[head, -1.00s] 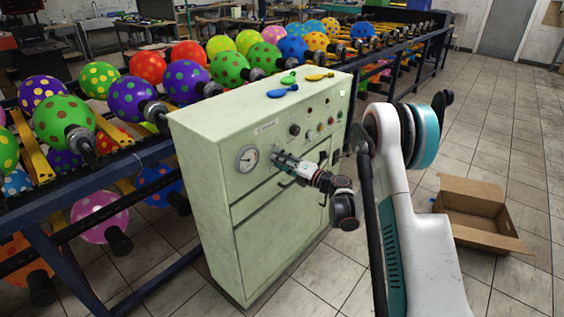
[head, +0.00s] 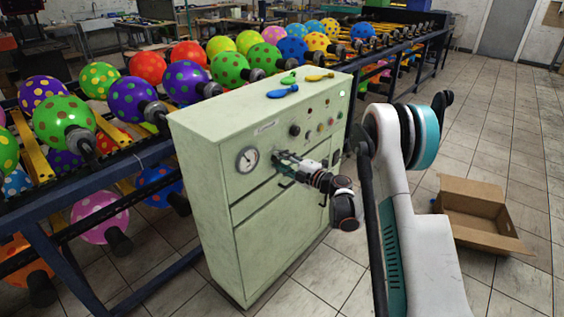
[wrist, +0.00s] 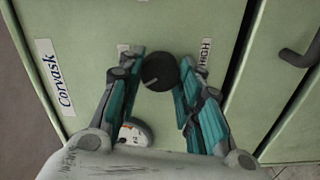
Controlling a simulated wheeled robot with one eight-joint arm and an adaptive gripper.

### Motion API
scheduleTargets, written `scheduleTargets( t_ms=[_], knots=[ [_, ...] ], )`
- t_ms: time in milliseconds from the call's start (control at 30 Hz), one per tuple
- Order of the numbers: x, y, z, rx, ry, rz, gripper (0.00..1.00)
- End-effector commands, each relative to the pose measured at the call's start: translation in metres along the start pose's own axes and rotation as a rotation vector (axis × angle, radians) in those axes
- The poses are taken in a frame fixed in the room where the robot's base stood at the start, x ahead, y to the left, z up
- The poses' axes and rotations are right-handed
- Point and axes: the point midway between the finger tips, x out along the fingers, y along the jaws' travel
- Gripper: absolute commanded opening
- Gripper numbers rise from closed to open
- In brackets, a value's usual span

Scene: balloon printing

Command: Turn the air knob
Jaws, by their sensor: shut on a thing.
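The air knob (wrist: 159,72) is a round black knob with a pale pointer line, on the front of the pale green cabinet. In the wrist view it sits between the teal fingertips of my gripper (wrist: 161,70), which is shut on it. In the head view my gripper (head: 283,160) reaches the upper front of the cabinet (head: 277,228), and its fingers hide the knob. A "HIGH" label (wrist: 205,53) is just right of the knob in the wrist view. A round white gauge (head: 247,159) is left of the gripper; it partly shows in the wrist view (wrist: 134,132).
Blue, green and yellow uninflated balloons (head: 283,91) lie on the cabinet top. A rack of dotted balloons (head: 130,98) runs behind it. An open cardboard box (head: 482,217) is on the floor at right. A dark handle (wrist: 299,58) projects near the knob.

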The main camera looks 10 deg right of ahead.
Motion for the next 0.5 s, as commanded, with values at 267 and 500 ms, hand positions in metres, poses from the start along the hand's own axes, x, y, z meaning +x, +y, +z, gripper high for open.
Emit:
scheduleTargets(
  t_ms=[267,500],
  knots=[
    [0.0004,0.0005,0.0008,0.010,-0.002,0.001,0.09],
    [0.0003,0.0004,0.0008,0.009,-0.002,0.001,0.49]
  ],
)
